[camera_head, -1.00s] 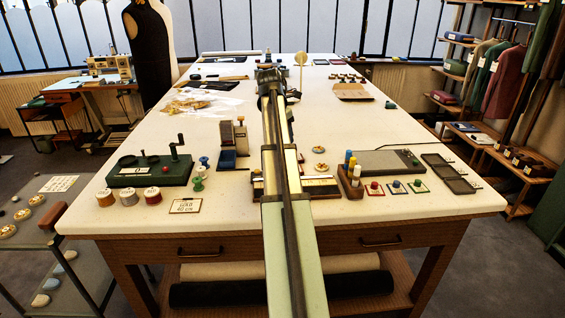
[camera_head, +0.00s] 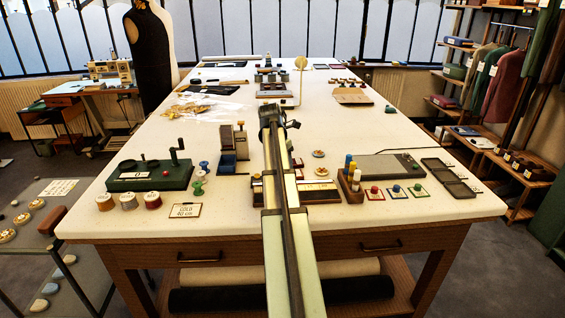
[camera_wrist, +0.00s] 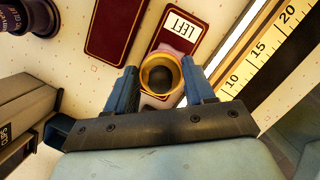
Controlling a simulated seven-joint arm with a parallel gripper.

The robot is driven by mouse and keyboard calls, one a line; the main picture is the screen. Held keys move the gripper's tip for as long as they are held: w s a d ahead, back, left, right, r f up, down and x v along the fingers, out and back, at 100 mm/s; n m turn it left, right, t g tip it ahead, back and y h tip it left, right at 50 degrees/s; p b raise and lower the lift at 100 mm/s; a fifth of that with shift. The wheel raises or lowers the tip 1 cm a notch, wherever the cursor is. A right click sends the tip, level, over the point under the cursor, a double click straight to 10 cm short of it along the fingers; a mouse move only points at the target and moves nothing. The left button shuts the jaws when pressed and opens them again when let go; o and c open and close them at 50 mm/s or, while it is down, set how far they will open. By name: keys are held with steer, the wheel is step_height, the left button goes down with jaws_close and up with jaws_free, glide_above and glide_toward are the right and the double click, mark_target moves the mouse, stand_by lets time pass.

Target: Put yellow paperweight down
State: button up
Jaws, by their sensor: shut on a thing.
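In the wrist view the yellow paperweight (camera_wrist: 147,66) is a round yellow rim with a dark middle. It sits between the two blue fingers of my gripper (camera_wrist: 159,74), which are shut on it. It is over a dark red pad with a white "LEFT" label (camera_wrist: 181,25); whether it touches the pad I cannot tell. A second dark red pad (camera_wrist: 115,30) lies to the left, apart from the paperweight. In the head view my gripper (camera_head: 272,115) is over the middle of the table, and the paperweight is hidden there.
In the wrist view a yellow-and-black ruler (camera_wrist: 262,55) lies to the right and a grey "CLIPS" box (camera_wrist: 25,105) to the left. In the head view a green box with a crank (camera_head: 150,174) and a grey slab (camera_head: 377,167) flank my arm. The table (camera_head: 335,120) has bare stretches.

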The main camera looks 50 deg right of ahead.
steer(key=shift+f, duration=0.15)
steer(key=o, duration=1.2)
steer(key=shift+o, duration=0.2)
steer(key=v, duration=1.2)
